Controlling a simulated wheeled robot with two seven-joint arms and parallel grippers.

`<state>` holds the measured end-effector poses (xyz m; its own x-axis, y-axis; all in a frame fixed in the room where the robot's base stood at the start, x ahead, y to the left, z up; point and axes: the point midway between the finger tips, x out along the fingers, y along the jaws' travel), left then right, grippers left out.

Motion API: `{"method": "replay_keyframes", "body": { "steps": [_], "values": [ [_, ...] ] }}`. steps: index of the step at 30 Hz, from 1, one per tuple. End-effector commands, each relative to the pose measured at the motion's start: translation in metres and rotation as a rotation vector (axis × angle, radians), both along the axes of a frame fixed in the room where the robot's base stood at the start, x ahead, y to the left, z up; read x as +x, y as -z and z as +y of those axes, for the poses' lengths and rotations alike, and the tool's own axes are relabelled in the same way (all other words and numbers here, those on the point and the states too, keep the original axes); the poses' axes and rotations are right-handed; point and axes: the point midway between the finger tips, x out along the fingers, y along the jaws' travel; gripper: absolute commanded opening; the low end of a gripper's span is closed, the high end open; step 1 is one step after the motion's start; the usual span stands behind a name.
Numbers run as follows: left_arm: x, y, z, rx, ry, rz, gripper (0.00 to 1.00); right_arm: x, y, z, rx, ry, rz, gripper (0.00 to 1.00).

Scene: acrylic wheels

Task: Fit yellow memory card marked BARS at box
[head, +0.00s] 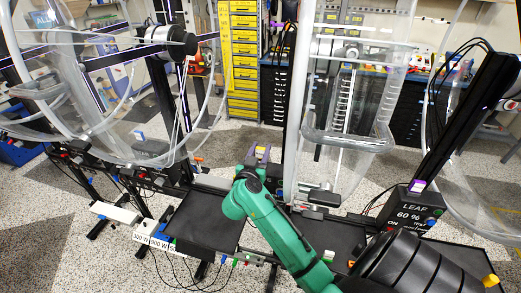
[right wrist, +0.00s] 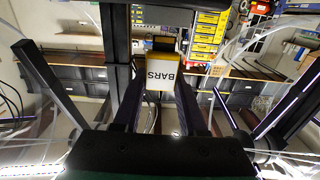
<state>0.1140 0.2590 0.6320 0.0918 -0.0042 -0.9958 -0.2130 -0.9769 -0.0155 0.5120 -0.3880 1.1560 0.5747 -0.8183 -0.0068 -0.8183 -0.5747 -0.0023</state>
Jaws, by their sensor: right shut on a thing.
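The yellow memory card (right wrist: 161,73) shows in the right wrist view, with a white label that reads BARS upside down. My right gripper (right wrist: 160,86) is shut on it, with the dark fingers on either side of its lower part. A small dark block (right wrist: 163,44) shows just beyond the card's far edge; I cannot tell whether they touch. In the head view my right gripper (head: 259,153) is at the end of the green arm, mid-picture, and the card is not clearly visible there. A black box (head: 408,213) marked LEAF 60 % stands at the right. My left gripper is not in view.
Large clear acrylic wheels on dark frames stand at left (head: 60,125) and centre right (head: 345,140). A black tray-like surface (head: 203,222) lies left of my arm, with cables below it. Yellow drawers (head: 243,60) stand at the back. Speckled floor is open between.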

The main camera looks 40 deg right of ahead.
Motion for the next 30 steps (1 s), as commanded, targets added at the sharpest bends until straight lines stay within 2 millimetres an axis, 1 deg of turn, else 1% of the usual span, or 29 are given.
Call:
{"method": "replay_keyframes", "body": {
  "steps": [11,30],
  "values": [
    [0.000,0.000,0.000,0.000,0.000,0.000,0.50,0.000,0.000,0.000,-0.001,0.000,-0.001,0.00],
    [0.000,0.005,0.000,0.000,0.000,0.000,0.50,0.000,0.017,0.000,0.000,0.000,0.001,0.00]
  ]
}}
